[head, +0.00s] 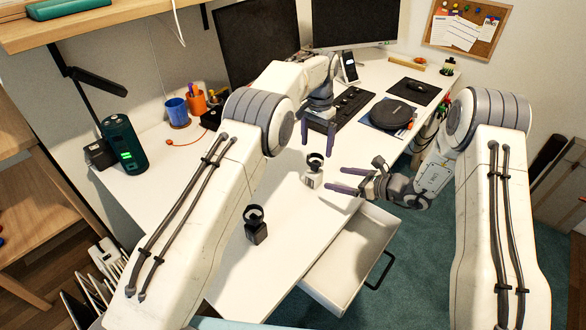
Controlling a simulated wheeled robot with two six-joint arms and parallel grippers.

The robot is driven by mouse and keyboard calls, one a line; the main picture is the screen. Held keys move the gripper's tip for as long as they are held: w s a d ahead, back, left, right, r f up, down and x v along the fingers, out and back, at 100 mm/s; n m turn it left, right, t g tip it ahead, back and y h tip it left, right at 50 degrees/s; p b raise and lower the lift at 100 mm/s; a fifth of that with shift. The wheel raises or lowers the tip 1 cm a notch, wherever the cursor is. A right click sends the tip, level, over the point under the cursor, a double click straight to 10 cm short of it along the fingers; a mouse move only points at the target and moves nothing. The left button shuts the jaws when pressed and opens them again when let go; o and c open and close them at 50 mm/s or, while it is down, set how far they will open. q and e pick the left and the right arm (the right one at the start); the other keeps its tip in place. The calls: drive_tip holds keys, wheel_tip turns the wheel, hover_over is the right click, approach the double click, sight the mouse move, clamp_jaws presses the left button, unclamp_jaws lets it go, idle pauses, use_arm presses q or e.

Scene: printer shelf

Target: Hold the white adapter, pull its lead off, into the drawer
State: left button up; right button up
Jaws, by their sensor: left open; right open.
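The white adapter (312,181) stands on the white desk near its front edge, with a dark ring-shaped lead (314,161) on its top. My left gripper (318,140) is open and points down, above and just behind the adapter. My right gripper (345,180) is open and points left, with its fingers a little to the right of the adapter, seemingly apart from it. The drawer (345,262) below the desk is pulled out; the part of its inside that shows looks empty.
A black adapter (257,232) with a similar dark ring stands on the desk to the left. A dark green cylinder (124,145), a blue cup (177,112) and an orange cup (197,101) stand at the back left. A keyboard (345,108) and a round black case (392,114) lie behind the grippers.

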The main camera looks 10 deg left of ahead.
sight(315, 157)
drive_tip(key=x, duration=1)
drive_tip(key=shift+w+a, duration=0.1)
drive_tip(key=shift+a, duration=0.05)
use_arm(q)
drive_tip(key=shift+o, duration=0.3)
use_arm(e)
clamp_jaws()
use_arm(q)
drive_tip(key=shift+o, duration=0.3)
drive_tip(key=n, duration=0.1)
drive_tip(key=r+n+t, duration=0.1)
drive_tip(key=r+n+y, duration=0.1)
drive_tip(key=n, duration=0.1)
drive_tip(key=shift+s+d, duration=0.2)
drive_tip(key=shift+s, duration=0.15)
drive_tip(key=n, duration=0.1)
drive_tip(key=s+r+n+t, duration=0.1)
drive_tip(key=r+n+t, duration=0.1)
drive_tip(key=n, duration=0.1)
drive_tip(key=shift+s+d+y, duration=0.25)
drive_tip(key=shift+s+y, duration=0.05)
drive_tip(key=shift+s, duration=0.05)
drive_tip(key=w+f+n, duration=0.1)
drive_tip(key=f, duration=0.2)
drive_tip(key=w+f+n+t, duration=0.1)
drive_tip(key=f, duration=0.2)
drive_tip(key=a+f, duration=0.1)
drive_tip(key=f, duration=0.3)
drive_tip(key=shift+w+f+n, duration=0.1)
drive_tip(key=shift+w+n, duration=0.3)
